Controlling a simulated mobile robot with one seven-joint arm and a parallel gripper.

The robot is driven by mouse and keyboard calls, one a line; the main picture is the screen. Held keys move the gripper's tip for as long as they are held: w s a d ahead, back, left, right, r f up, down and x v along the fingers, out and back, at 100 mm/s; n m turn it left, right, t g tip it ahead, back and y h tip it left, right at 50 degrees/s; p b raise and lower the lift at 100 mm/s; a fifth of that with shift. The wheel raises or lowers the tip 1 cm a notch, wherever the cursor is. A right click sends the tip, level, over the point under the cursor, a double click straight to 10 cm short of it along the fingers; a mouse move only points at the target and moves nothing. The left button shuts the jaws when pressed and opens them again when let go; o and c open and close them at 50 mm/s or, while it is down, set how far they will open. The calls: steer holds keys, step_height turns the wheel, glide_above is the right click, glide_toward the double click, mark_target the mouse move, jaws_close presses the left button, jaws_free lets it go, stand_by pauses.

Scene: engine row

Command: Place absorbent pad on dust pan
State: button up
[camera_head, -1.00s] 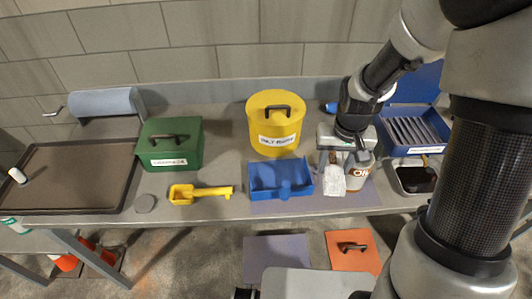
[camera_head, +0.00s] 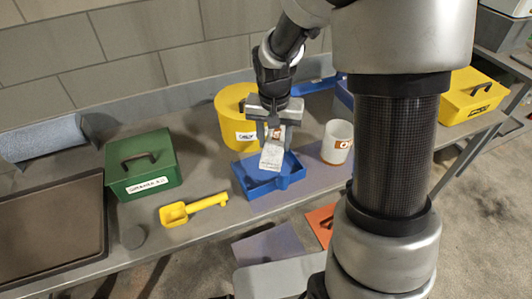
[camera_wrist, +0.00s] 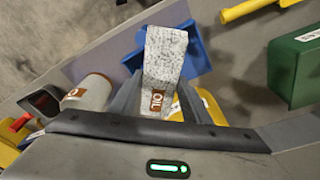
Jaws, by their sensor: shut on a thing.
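The absorbent pad (camera_head: 272,154) is a white-grey speckled strip with a brown label, hanging down from my gripper (camera_head: 274,122). My gripper is shut on its upper end. In the wrist view the pad (camera_wrist: 163,58) reaches out from between the fingers. The blue dust pan (camera_head: 290,180) lies on the bench directly below and behind the pad in the head view. The dust pan also shows in the wrist view (camera_wrist: 198,55), partly hidden by the pad. The pad's lower end appears above the pan; I cannot tell whether they touch.
A white tub with a brown label (camera_head: 337,141) stands right of the pan. A yellow lidded drum (camera_head: 232,112) stands behind. A yellow scoop (camera_head: 175,214) and a green box (camera_head: 150,178) are to the left. Bare bench lies around the scoop.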

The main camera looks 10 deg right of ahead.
mark_target(268, 137)
steer(key=w+m+b, duration=0.1)
steer(key=m, duration=0.1)
steer(key=m+b, duration=0.2)
steer(key=w+m+b, duration=0.1)
steer(key=m, duration=0.1)
steer(key=shift+w+a+r+m+h+b, duration=0.15)
steer(key=shift+w+a+m+h+b, duration=0.15)
steer(key=shift+w+a+m+h, duration=0.1)
steer(key=shift+w+r+m+g+b, duration=0.15)
steer(key=shift+m+g+b, duration=0.15)
steer(key=shift+m+b, duration=0.6)
step_height(268, 137, down, 4)
steer(key=m+b, duration=0.2)
steer(key=b, duration=0.1)
steer(key=shift+m+b, duration=0.3)
steer(key=shift+b, duration=0.05)
step_height(268, 137, down, 11)
steer(key=shift+f+b, duration=0.1)
steer(key=shift+b, duration=1)
steer(key=shift+f, duration=0.1)
steer(key=o, duration=0.7)
steer(key=shift+o, duration=0.3)
